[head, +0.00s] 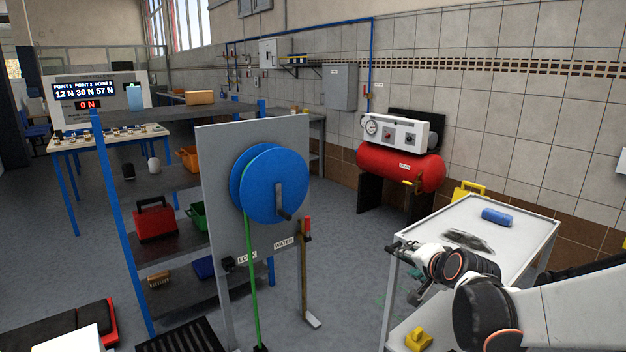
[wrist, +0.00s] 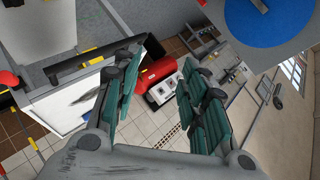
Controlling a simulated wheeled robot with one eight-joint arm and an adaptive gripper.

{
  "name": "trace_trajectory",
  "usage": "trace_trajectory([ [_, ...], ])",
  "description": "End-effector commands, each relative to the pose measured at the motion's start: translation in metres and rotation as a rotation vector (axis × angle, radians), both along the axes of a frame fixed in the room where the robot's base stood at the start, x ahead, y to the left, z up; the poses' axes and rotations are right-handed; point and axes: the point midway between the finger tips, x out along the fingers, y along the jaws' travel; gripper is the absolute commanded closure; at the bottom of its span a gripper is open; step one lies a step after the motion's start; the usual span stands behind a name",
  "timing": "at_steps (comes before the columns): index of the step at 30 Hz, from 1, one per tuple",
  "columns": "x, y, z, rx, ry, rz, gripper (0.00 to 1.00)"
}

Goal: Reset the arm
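My arm (head: 480,305) comes in from the right edge of the head view and reaches left, over or beside the front of the white cart. My gripper (head: 412,270) is at its end, near the cart's left front corner, and is small and partly hidden there. In the wrist view my gripper (wrist: 163,78) shows two teal-padded fingers spread apart, with nothing between them. Whether the gripper touches the cart cannot be told.
The white cart (head: 480,213) holds a blue cylinder (head: 497,217). A grey panel (head: 222,180) with a blue wheel (head: 275,184) stands left of my gripper. A red compressor tank (head: 398,170) is behind. Open floor (head: 345,225) lies between panel and cart.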

Motion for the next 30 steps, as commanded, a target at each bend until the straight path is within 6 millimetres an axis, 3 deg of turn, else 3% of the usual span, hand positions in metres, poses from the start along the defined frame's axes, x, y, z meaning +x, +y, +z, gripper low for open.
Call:
trace_trajectory([
  [6,-0.064,0.024,0.023,-0.175,0.078,0.127,0.61],
  [13,-0.136,0.040,0.032,-0.355,0.159,0.262,0.61],
  [24,-0.254,0.049,0.022,-0.631,0.286,0.480,0.61],
  [30,-0.296,0.047,0.011,-0.730,0.336,0.564,0.61],
])
